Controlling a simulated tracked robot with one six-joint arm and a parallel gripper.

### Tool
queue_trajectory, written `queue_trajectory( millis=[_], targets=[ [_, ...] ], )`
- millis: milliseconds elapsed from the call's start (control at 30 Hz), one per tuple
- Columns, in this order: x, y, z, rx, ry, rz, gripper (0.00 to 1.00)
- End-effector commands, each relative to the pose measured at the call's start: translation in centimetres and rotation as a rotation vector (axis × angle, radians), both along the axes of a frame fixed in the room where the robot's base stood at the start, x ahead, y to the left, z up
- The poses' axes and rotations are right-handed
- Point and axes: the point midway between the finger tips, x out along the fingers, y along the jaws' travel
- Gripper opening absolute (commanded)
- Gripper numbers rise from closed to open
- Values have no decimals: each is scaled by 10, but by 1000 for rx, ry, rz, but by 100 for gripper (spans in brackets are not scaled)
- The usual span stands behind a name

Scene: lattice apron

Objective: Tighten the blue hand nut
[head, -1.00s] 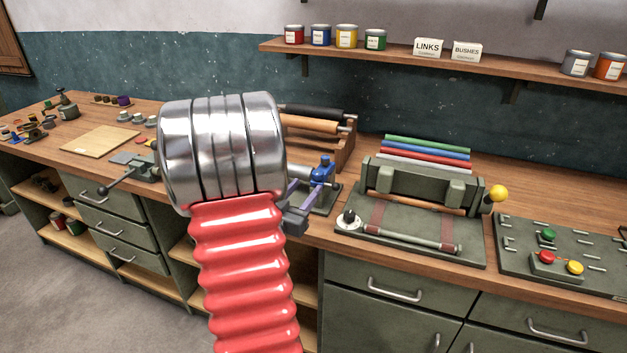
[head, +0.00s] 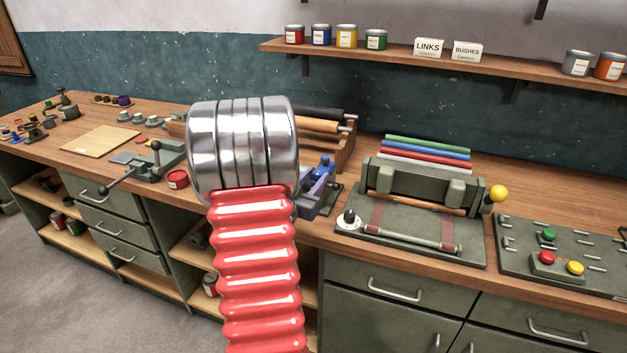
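A small blue part (head: 325,166), seemingly the blue hand nut, shows on a fixture on the bench, just right of my arm's silver end section. Blue-violet and grey pieces (head: 308,204) lie below it, partly covered by my arm. I cannot tell which of these belong to the fixture. My silver section and red ribbed arm cover the fixture's left side. My gripper's fingers cannot be made out; they seem hidden behind the silver section. Whether they touch the nut cannot be seen.
Right of the fixture stands a green roller device with a yellow knob (head: 498,193), then a panel with colored buttons (head: 547,258). A rack of rollers (head: 335,128) stands behind.

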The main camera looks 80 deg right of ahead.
Motion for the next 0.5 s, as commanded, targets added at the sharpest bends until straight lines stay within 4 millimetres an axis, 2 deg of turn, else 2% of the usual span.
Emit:
queue_trajectory(
  millis=[67,367,500],
  targets=[
    [0,0,0,0,0,0,26],
    [0,0,0,0,0,0,5],
    [0,0,0,-1,0,-3,4]
  ],
)
